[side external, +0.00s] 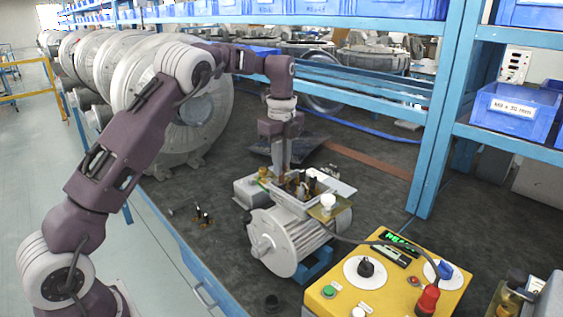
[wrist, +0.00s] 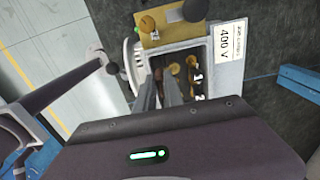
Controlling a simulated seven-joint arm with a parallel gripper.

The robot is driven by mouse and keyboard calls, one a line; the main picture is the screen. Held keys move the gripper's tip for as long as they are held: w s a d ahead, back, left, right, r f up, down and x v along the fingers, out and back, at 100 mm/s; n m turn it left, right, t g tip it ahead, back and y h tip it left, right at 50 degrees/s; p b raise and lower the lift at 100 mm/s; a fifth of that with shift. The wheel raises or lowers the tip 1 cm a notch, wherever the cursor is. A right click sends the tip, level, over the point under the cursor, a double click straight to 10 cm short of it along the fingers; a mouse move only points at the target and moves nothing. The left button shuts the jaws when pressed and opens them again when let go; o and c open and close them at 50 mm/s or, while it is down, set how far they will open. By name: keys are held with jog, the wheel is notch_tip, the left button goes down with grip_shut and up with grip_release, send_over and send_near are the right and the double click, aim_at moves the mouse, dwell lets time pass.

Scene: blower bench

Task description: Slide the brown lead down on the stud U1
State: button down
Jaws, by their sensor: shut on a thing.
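My gripper (side external: 284,172) points straight down into the open terminal box (side external: 262,187) on top of the grey motor. In the wrist view its two fingers (wrist: 160,92) reach into the box (wrist: 208,72) at its left side. They are shut on what appears to be the brown lead (wrist: 158,74), a small brownish piece mostly hidden between and behind the fingertips. Brass-coloured studs or terminals (wrist: 176,69) show just right of the fingers. I cannot tell which is stud U1, or whether the lead is around it.
A 400 V plate (wrist: 229,42) lies beside the box. A yellow control box (side external: 390,285) with knobs stands front right, its cable running towards the motor (side external: 285,240). Small dark parts (side external: 203,216) lie on the bench to the left. Blue shelving (side external: 445,110) rises behind.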

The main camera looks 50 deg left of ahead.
jog(key=shift+f, duration=1.15)
dwell(0.7)
jog(key=c, duration=1.4)
grip_release()
jog(key=shift+o, duration=0.2)
notch_tip(320, 180, up, 7)
jog(key=shift+r, duration=0.1)
